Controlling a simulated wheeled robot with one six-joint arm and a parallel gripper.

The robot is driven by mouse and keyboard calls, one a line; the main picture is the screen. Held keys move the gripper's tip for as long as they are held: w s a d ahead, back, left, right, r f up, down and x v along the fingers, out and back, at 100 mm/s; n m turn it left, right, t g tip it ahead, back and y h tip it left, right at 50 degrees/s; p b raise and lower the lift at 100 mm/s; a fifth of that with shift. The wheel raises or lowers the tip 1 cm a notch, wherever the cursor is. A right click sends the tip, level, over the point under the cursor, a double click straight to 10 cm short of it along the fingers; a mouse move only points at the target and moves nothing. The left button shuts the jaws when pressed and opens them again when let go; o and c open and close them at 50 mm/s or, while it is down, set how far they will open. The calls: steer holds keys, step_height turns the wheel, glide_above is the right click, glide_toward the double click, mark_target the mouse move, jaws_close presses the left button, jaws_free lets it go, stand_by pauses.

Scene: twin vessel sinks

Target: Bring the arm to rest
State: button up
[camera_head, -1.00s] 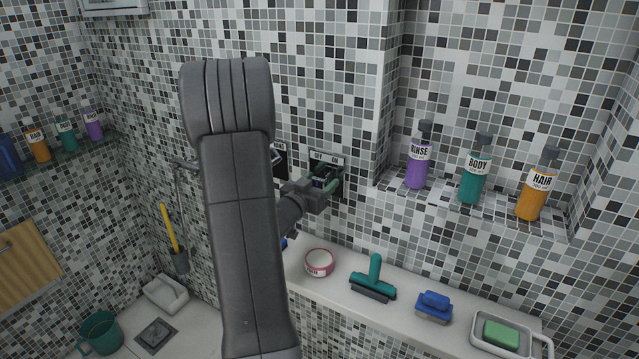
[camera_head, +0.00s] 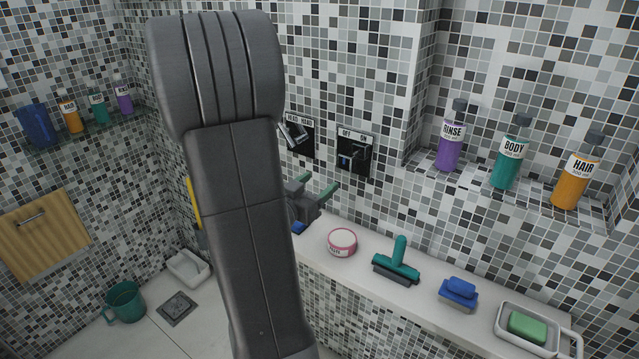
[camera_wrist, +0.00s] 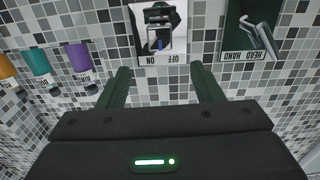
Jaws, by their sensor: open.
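My gripper (camera_head: 318,187) is open and empty, in front of the tiled wall and above the ledge. In the wrist view its two green fingers (camera_wrist: 160,72) stand wide apart. The OFF/ON panel (camera_head: 354,154), black with a small lever, is on the wall beyond the gripper. It shows upside down in the wrist view (camera_wrist: 158,32), between and beyond the fingertips, apart from them. My grey arm link fills the middle of the head view and hides part of the wall.
The HEAD/HAND panel (camera_head: 298,138) is left of the OFF/ON panel. The ledge (camera_head: 375,312) holds a pink tin (camera_head: 342,243), a green squeegee (camera_head: 397,262), a blue brush (camera_head: 459,292) and a soap dish (camera_head: 505,338). Bottles, including the purple RINSE bottle (camera_head: 451,140), stand in the niche at right.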

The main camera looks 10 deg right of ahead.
mark_target(344, 163)
steer(key=p+x, duration=0.2)
steer(key=x, duration=1.2)
steer(key=shift+s+p, duration=0.1)
steer(key=shift+p, duration=0.3)
steer(key=shift+a, duration=0.1)
